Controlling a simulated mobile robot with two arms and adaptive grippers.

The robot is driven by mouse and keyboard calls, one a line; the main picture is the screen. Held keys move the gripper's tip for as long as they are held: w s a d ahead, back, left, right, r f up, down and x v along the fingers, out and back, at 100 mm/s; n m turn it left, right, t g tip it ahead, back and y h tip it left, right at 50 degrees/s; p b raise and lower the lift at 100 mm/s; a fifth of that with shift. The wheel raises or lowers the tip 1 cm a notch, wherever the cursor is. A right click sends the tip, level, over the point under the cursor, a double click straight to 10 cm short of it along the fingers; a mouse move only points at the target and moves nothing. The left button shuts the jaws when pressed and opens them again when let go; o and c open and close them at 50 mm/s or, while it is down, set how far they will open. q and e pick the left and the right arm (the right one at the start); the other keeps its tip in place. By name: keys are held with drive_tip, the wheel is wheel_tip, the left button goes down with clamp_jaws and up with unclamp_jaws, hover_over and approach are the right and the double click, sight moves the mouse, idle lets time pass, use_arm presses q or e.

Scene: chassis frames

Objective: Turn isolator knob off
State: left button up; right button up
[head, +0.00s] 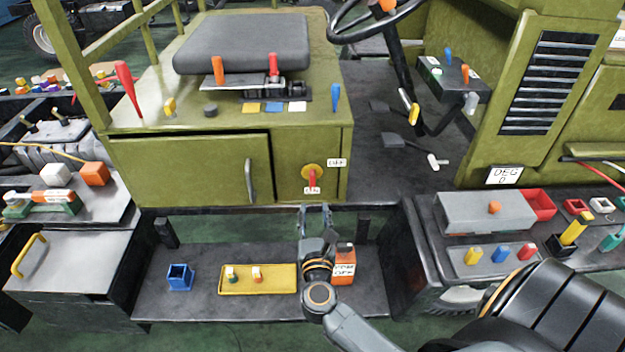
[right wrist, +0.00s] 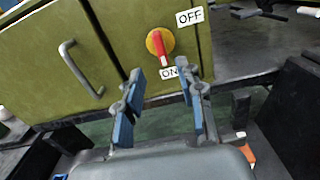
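The isolator knob (head: 312,176) is a red handle on a round yellow plate on the green cabinet front. The red handle points down towards the ON label (head: 312,190); the OFF label (head: 337,162) is at the upper right. In the right wrist view the knob (right wrist: 160,44) shows ahead of the fingers, with the OFF label (right wrist: 190,17) beside it. My right gripper (head: 315,212) is below the knob, apart from it. In the right wrist view its blue-padded fingers (right wrist: 166,98) are spread with nothing between them. My left gripper is not in view.
A cabinet door with a grey handle (head: 250,180) is left of the knob. Below, a dark shelf (head: 210,302) holds a blue holder (head: 180,277), a yellow tray (head: 259,291) and an orange labelled container (head: 344,266) close beside my right arm. A grey box (head: 482,213) stands at right.

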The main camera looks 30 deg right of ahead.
sight(313, 183)
drive_tip(key=p+x, duration=0.1)
drive_tip(key=x, duration=1.1)
drive_tip(key=shift+w+p, duration=0.2)
drive_tip(key=shift+p, duration=0.2)
clamp_jaws()
